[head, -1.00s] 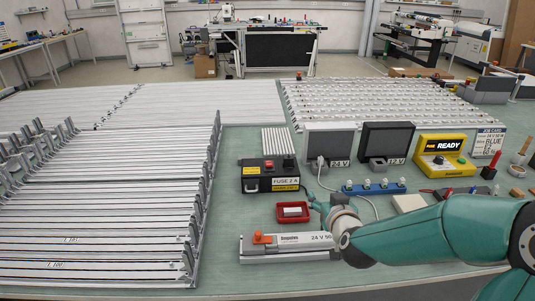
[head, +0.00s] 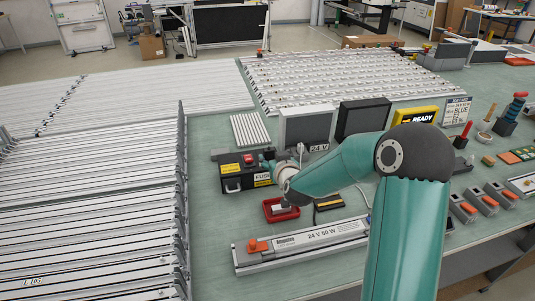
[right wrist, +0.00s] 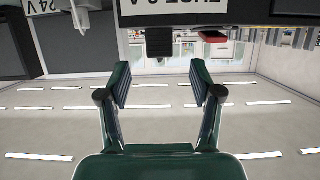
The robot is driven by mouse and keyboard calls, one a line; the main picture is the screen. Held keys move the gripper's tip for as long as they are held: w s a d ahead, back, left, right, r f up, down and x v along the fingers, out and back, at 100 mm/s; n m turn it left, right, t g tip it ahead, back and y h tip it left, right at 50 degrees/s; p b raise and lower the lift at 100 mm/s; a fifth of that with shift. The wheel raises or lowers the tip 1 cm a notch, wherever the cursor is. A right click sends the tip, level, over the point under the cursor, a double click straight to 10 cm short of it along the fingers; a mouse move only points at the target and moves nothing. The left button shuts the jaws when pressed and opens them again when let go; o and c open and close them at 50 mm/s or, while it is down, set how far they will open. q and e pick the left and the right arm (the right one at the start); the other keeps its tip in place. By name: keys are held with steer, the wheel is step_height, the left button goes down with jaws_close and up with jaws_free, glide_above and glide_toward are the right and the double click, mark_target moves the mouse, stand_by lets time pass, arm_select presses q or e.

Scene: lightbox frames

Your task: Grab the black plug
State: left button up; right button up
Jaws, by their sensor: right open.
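The black plug (right wrist: 159,42) shows in the right wrist view as a ribbed black block against the black fuse box, whose label appears upside down. My right gripper (right wrist: 160,80) is open and empty, and the plug lies ahead of the gap between its fingers, apart from them. In the head view the right gripper (head: 267,164) is at the fuse box (head: 232,183), right of its red switch (head: 249,158). The gripper hides the plug there. My left gripper is not in view.
A red tray (head: 268,218) and a long 24 V 50 W unit (head: 310,238) lie in front of the fuse box. Dark-screened panels (head: 307,124) stand behind and to the right. A rack of strips (head: 90,190) fills the left. Green table shows between them.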

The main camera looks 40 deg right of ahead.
mark_target(270, 152)
steer(key=shift+x, duration=1.05)
steer(key=shift+w+d+f+p, duration=0.15)
steer(key=shift+w+d+p, duration=0.1)
steer(key=shift+w+p, duration=0.3)
steer(key=shift+p+x, duration=0.7)
steer(key=shift+x, duration=1.25)
steer(key=shift+f, duration=0.1)
steer(key=shift+s, duration=0.1)
steer(key=shift+c, duration=0.2)
jaws_close()
